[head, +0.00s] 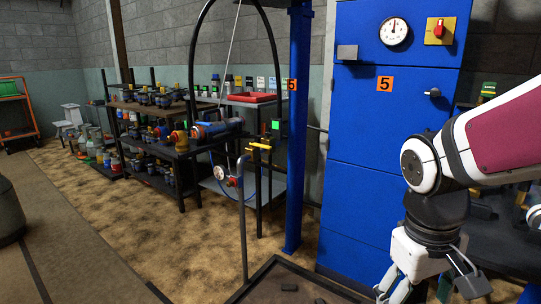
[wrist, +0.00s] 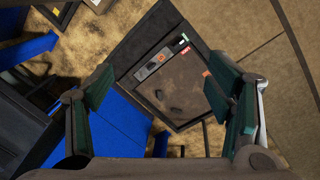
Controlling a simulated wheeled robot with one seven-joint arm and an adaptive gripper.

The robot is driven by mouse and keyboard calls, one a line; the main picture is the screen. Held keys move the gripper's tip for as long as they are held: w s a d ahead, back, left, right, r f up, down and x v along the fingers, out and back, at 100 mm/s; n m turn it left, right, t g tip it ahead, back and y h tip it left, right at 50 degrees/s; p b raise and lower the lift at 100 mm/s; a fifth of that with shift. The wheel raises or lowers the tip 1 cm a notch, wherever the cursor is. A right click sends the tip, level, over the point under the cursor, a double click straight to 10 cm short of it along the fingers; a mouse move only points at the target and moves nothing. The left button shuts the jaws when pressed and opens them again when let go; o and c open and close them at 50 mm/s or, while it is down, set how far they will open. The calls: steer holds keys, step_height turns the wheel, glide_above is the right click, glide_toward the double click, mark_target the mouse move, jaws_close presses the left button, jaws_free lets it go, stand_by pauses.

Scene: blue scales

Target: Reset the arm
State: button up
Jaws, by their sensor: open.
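My arm comes in from the right in the head view, with a maroon and white link and a dark wrist joint. My gripper (head: 400,290) hangs at the lower right, in front of the blue cabinet (head: 360,200), and its tips are partly cut off by the bottom edge. In the wrist view my gripper (wrist: 163,103) shows two green-padded fingers spread wide apart. Nothing is between the fingers. Below them lies a dark-framed tray (wrist: 193,122) with a brown surface and small dark lumps. The tray's frame also shows in the head view (head: 262,272).
The blue cabinet carries a dial (head: 394,31) and a red switch (head: 439,30). A blue post (head: 299,130) stands left of it. The floor at left is open.

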steer(key=s+a+r+m+y, duration=0.1)
steer(key=s+a+r, duration=0.1)
steer(key=s, duration=0.6)
steer(key=s+a+r+m+y, duration=0.1)
steer(key=s+r, duration=0.1)
steer(key=s, duration=0.7)
step_height(320, 180, up, 40)
steer(key=t+p, duration=0.4)
steer(key=p, duration=3.4)
